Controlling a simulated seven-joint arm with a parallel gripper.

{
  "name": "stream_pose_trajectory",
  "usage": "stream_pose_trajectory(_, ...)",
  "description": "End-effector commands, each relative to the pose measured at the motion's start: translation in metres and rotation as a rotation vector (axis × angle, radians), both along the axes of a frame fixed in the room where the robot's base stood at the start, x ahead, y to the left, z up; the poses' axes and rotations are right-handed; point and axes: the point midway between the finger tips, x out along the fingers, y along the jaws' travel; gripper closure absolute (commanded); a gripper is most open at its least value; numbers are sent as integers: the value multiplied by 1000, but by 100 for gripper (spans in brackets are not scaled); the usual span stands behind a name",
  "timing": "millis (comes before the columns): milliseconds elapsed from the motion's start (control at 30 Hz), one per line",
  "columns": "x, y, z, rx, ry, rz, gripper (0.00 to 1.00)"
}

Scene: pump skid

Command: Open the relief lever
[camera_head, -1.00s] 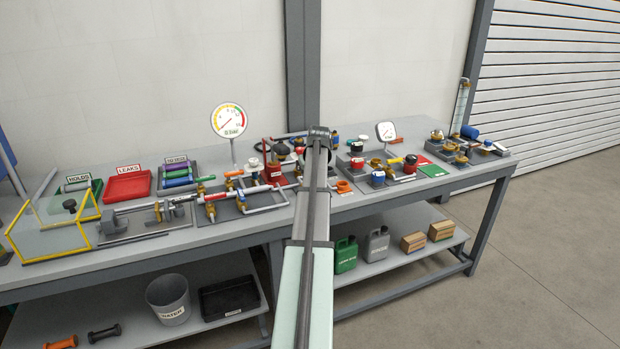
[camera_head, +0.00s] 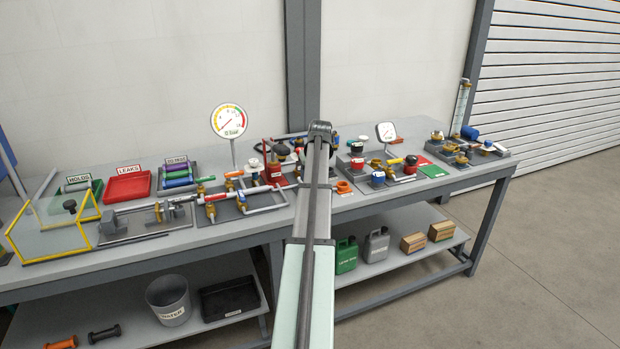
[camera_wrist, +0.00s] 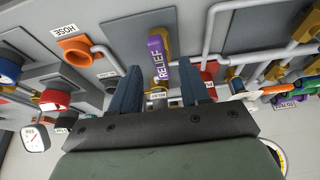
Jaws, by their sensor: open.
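The relief lever (camera_wrist: 157,62) is a purple bar lettered RELIEF, in the upper middle of the wrist view. It lies along a brass fitting on a dark grey plate (camera_wrist: 142,28). My gripper (camera_wrist: 162,82) is open, with one blue finger on each side of the lever in the picture. I see gaps between the lever and both fingers; their height relative to it is hard to judge. The lever's near end reaches down towards the palm, beside a small white label. In the head view my arm hides the lever.
An orange ring marked HOSE (camera_wrist: 76,50) sits left of the fingers. A red block (camera_wrist: 209,75) and grey pipes are close on the right. A blue cap (camera_wrist: 8,68) and a red cap (camera_wrist: 55,99) stand farther left.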

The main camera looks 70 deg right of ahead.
Motion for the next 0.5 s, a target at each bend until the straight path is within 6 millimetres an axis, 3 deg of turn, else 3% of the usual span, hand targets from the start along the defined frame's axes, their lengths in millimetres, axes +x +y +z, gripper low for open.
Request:
stream_pose_trajectory(200, -12, 12, 40, -3, -1, 0, 54)
stream_pose_trajectory(500, -25, 25, 86, -2, -1, -1, 54)
